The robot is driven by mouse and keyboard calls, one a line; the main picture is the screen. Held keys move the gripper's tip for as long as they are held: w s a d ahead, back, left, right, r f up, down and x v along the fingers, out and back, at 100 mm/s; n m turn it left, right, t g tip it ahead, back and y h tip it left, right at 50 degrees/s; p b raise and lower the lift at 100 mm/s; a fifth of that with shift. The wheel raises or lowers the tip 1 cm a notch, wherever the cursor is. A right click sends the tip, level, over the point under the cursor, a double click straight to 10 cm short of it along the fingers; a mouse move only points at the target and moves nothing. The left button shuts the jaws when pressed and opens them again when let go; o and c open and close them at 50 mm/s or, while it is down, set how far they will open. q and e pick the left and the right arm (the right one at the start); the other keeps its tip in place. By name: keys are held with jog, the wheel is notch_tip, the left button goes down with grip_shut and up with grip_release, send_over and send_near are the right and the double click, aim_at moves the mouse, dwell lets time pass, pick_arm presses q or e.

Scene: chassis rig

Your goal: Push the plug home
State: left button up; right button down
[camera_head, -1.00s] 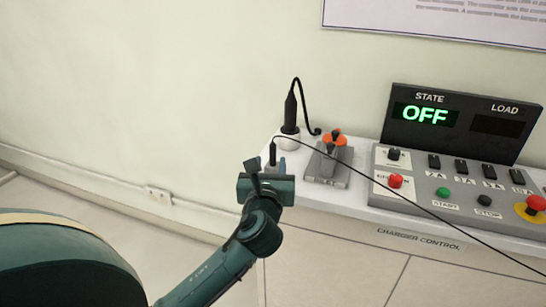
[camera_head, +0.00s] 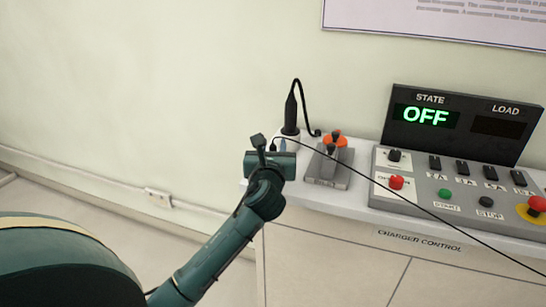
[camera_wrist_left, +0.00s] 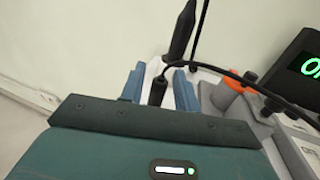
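My left gripper (camera_head: 278,146) is at the left end of the white bench. In the left wrist view its two blue fingers (camera_wrist_left: 160,80) stand apart, one on each side of a small black plug (camera_wrist_left: 158,90). Pale gaps show between the plug and both fingers. A thin black cable (camera_head: 400,205) runs from this plug to the lower right. How deep the plug sits cannot be seen. Just behind stands a larger black plug (camera_head: 291,113), upright on a white round base, with a looped cable; it also shows in the left wrist view (camera_wrist_left: 182,32). My right gripper is out of view.
Further right are the control panel (camera_head: 440,190) and a dark display (camera_head: 465,122) reading OFF. The thin cable crosses over the panel. The wall is behind; left of the bench is open floor.

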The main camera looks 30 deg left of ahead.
pick_arm(q)
grip_shut()
